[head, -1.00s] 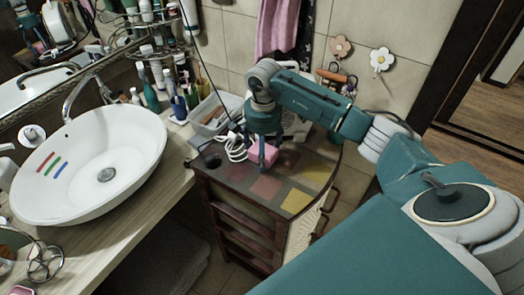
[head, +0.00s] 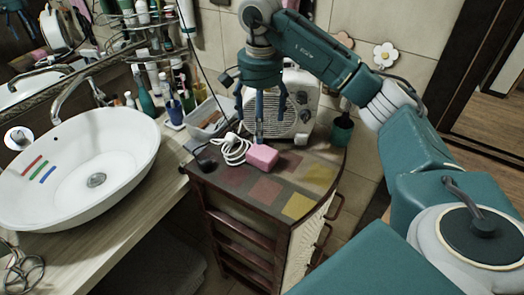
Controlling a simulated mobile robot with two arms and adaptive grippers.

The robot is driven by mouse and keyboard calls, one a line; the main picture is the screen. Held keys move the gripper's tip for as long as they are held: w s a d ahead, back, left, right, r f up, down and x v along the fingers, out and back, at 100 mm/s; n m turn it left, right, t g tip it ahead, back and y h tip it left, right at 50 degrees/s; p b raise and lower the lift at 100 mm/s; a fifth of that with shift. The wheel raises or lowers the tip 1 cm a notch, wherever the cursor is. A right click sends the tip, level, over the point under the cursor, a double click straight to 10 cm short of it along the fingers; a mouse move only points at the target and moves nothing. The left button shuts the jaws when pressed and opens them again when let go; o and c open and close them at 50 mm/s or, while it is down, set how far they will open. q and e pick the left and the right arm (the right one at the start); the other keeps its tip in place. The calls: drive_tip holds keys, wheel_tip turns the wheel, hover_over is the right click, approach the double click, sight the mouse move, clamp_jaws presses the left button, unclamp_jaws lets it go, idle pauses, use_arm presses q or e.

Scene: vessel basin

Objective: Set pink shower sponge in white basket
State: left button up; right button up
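A pink block-shaped sponge (head: 262,157) lies on the dark top of the small wooden cabinet, beside a coiled white cord. A whitish, shallow basket (head: 213,134) stands at the back left of the cabinet top, with some small items inside that are hard to make out. My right gripper (head: 262,118) points down above the sponge with its fingers spread and nothing held; one finger ends near the sponge's back edge, and I cannot tell whether it touches. My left gripper is not in view.
The white cord (head: 234,150) lies between sponge and basket. A white radio-like box (head: 298,118) and a green cup (head: 341,131) stand at the back. The white basin (head: 85,180) is left. The cabinet top's front, with coloured squares (head: 264,191), is clear.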

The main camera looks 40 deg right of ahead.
sight(262, 151)
drive_tip(key=b, duration=0.1)
drive_tip(key=f+b, duration=0.1)
drive_tip(key=b, duration=0.1)
drive_tip(key=shift+w+f, duration=0.2)
drive_tip(key=shift+w, duration=0.05)
drive_tip(key=shift+s+f+b, duration=0.1)
drive_tip(key=shift+f+b, duration=0.2)
wheel_tip(262, 151, down, 4)
drive_tip(key=shift+d+f, duration=0.1)
drive_tip(key=f+p, duration=0.1)
drive_tip(key=f, duration=0.1)
drive_tip(key=s+f, duration=0.1)
drive_tip(key=f, duration=0.1)
drive_tip(key=shift+f+p, duration=0.3)
drive_tip(key=shift+p, duration=0.1)
drive_tip(key=shift+w+f, duration=0.1)
drive_tip(key=shift+f, duration=0.3)
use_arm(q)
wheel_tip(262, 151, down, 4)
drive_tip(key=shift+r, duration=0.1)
use_arm(e)
drive_tip(key=c, duration=1.1)
